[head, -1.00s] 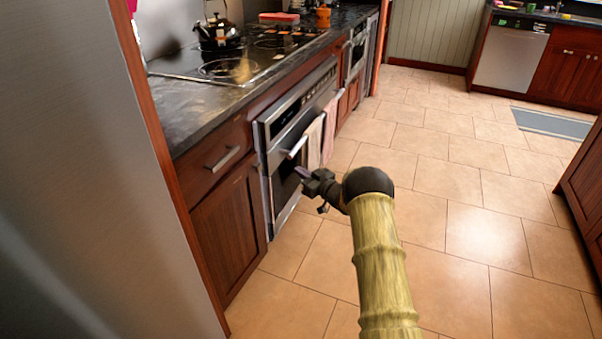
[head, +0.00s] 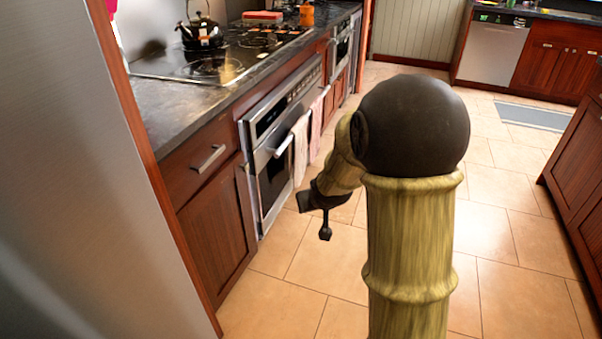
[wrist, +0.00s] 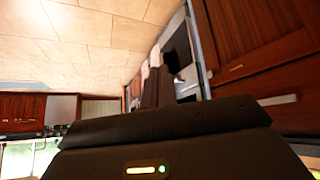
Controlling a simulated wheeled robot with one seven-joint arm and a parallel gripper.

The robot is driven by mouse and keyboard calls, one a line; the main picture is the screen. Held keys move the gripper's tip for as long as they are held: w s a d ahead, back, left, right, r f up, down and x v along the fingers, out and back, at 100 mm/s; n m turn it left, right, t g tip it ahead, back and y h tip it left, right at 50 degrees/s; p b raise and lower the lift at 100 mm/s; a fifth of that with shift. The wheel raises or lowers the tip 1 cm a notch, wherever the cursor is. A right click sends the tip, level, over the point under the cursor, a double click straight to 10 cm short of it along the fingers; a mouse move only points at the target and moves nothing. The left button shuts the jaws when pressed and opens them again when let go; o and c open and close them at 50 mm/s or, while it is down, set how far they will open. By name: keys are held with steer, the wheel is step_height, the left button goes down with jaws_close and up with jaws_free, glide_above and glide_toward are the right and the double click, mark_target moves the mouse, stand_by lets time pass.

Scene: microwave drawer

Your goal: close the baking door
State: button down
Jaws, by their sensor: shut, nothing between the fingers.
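The oven with the baking door (head: 273,181) is set in the counter front below the cooktop. Its door has a dark window and a silver bar handle (head: 284,146). It looks upright and nearly flush with the front; I cannot tell whether a small gap remains. My gripper (head: 307,203) is to the right of the door, low over the floor, apart from it and empty. In the wrist view its dark fingers (wrist: 157,88) are together, with the oven front (wrist: 180,55) beyond them, sideways in the picture. My arm hides part of the floor and gripper.
A white towel (head: 300,150) and a pink towel (head: 316,127) hang on the oven front. A wooden cabinet (head: 216,222) and a steel panel (head: 120,230) stand at the left. The tiled floor (head: 495,240) to the right is open.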

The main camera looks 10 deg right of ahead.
steer(key=s+a+g, duration=0.2)
steer(key=s+g, duration=0.3)
steer(key=s, duration=1.5)
steer(key=shift+s+a+f+m, duration=0.25)
steer(key=shift+f+m, duration=0.05)
steer(key=shift+f, duration=0.1)
steer(key=shift+s, duration=0.1)
